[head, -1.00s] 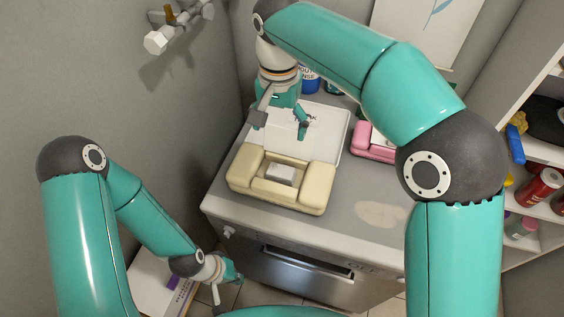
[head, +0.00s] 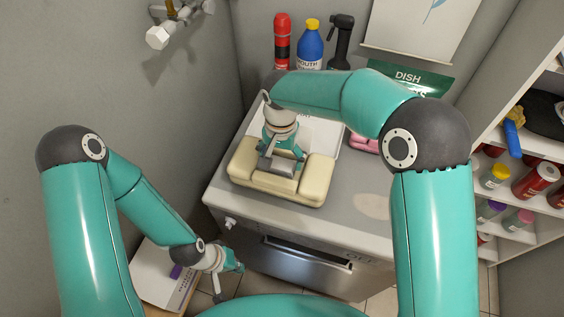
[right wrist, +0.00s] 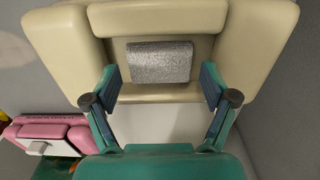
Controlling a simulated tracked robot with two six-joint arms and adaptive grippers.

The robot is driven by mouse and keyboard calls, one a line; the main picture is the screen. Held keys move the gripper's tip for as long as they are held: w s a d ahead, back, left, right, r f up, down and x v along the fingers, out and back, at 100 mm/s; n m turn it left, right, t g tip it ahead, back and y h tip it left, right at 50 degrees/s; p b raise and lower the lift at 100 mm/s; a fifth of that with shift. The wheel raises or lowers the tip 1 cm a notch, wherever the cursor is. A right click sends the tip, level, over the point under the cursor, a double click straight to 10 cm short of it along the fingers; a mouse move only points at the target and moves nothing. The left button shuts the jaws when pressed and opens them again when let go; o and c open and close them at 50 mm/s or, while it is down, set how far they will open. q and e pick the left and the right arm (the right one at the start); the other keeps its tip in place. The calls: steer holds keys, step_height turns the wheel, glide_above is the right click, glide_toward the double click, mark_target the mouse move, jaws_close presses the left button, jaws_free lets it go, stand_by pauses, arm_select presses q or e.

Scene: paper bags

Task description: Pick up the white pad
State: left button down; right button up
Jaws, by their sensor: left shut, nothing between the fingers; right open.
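A pale silver-grey speckled pad (right wrist: 159,62) lies in the middle recess of a cream padded holder (right wrist: 193,18). It is the pale pad in this holder; in the head view my right arm hides it. A smaller white piece (right wrist: 37,148) sits on a pink holder (right wrist: 75,132). My right gripper (head: 281,163) is over the cream holder (head: 313,180). In the right wrist view my right gripper (right wrist: 163,86) is open, with its fingers to either side of the pad and apart from it. My left gripper (head: 229,276) is shut and empty, low beside the cabinet.
The holders stand on a grey counter (head: 345,212). A white tray (head: 322,135) lies behind the cream holder. A red bottle (head: 282,40), a blue bottle (head: 310,48), a black spray bottle (head: 339,42) and a green pouch (head: 412,76) stand behind. Shelves are at right.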

mark_target(281, 164)
steer(key=shift+f, duration=0.8)
steer(key=c, duration=0.5)
steer(key=shift+r, duration=0.1)
step_height(281, 164, up, 20)
steer(key=shift+f+b, duration=0.1)
steer(key=shift+b, duration=0.2)
